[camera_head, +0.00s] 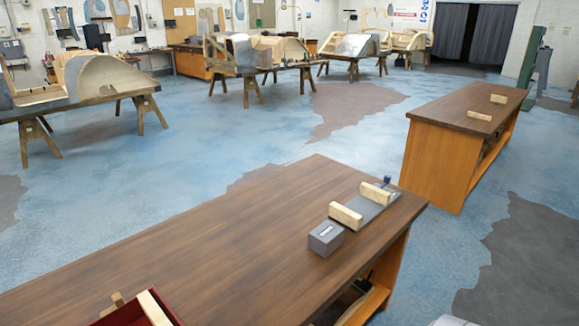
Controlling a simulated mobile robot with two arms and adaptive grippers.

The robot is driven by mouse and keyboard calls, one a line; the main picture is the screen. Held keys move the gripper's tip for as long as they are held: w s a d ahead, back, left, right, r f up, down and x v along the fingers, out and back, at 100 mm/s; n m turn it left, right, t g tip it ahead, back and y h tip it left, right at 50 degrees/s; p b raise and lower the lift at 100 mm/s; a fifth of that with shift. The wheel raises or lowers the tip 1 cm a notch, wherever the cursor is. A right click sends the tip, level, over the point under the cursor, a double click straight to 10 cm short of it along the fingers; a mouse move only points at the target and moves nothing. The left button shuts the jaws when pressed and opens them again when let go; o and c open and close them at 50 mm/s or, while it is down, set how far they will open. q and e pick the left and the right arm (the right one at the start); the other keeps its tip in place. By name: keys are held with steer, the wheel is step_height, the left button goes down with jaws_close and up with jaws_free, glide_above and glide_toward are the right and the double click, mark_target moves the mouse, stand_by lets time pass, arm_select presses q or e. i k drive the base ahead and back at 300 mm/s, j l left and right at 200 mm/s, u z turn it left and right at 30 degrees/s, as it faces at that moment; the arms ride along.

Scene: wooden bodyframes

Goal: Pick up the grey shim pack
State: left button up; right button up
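The grey shim pack (326,238), a small grey block with a pale label on top, sits on the near brown workbench (190,245), close to its right edge. It stands just in front of a wooden block (346,216) on a flat grey fixture; I cannot tell whether they touch. Neither of my grippers shows in the head view, and nothing holds the pack.
The grey fixture plate (372,210) carries two wooden blocks and a blue-topped clamp or screw (386,182). A dark red tray (128,317) with wooden pieces is at the bench's near edge. A second bench (455,112) stands at right. The bench middle is clear.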

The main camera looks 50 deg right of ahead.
mark_target(324, 239)
steer(key=z, duration=1.7)
